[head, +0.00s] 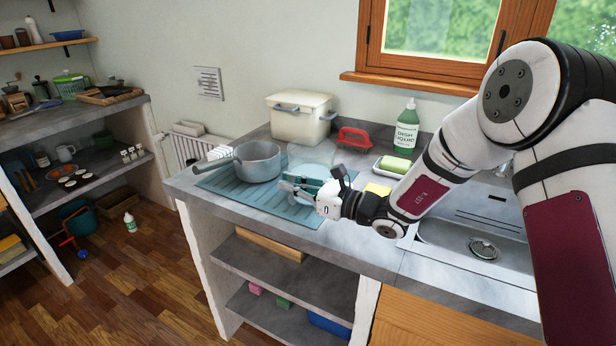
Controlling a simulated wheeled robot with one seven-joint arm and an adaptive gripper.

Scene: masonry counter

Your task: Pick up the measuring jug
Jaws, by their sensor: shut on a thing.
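The measuring jug (312,154) looks clear and see-through, so its outline is faint. It is at the teal draining mat (240,205), right of the grey saucepan (258,165). My gripper (291,187) is at the near side of the jug, low over the mat, with its fingers pointing left. It is shut on the jug, but the exact contact is hard to make out. I cannot tell whether the jug's base touches the mat.
A dish liquid bottle (406,128), a green sponge on a dish (394,165) and a yellow sponge (377,190) are to the right.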

